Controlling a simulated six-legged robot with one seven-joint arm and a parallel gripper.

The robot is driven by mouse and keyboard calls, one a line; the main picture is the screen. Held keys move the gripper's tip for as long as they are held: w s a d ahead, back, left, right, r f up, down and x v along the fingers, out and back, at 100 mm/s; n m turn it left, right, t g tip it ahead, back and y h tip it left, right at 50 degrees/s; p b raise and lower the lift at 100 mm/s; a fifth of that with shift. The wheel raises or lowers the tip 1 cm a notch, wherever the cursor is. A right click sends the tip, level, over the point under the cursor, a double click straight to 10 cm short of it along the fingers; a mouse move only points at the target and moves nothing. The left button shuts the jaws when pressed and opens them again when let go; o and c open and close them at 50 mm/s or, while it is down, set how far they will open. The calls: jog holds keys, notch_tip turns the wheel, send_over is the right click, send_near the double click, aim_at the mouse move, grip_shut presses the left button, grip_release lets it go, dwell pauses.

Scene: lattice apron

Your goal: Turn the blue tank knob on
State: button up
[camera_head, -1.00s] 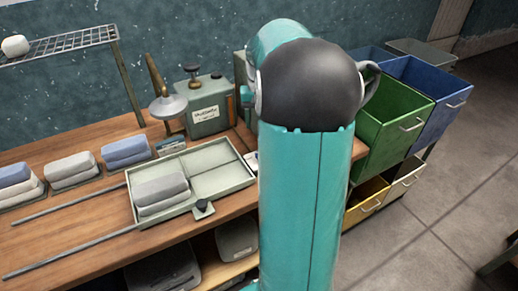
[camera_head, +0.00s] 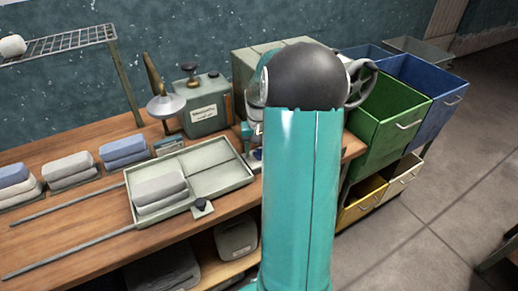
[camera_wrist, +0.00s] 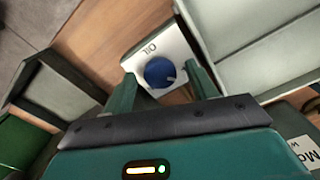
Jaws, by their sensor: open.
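A round blue knob (camera_wrist: 160,73) with a pale mark on its edge sits on a white plate (camera_wrist: 172,42) in the wrist view. The plate has dark lettering that looks like "OIL". My gripper (camera_wrist: 161,80) is open, with one teal finger on each side of the knob. I cannot tell whether the fingers touch it. In the head view my arm hides the knob, and only a part of my gripper (camera_head: 249,138) shows beside the arm. A grey-green tank (camera_head: 204,112) with a label and dark caps stands at the back of the bench.
A pale divided tray (camera_head: 222,178) holding folded cloths lies left of my arm on the wooden bench (camera_head: 75,225). A lamp-like metal piece (camera_head: 166,106) stands near the tank. Green (camera_head: 385,135) and blue (camera_head: 430,100) bins stand to the right, with open floor beyond.

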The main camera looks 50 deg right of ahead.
jog(key=c, duration=1)
jog(key=shift+m, duration=0.3)
jog(key=m, duration=0.8)
jog(key=shift+m, duration=0.4)
jog(key=m, duration=0.4)
jog(key=shift+m, duration=2.3)
jog(key=o, duration=1)
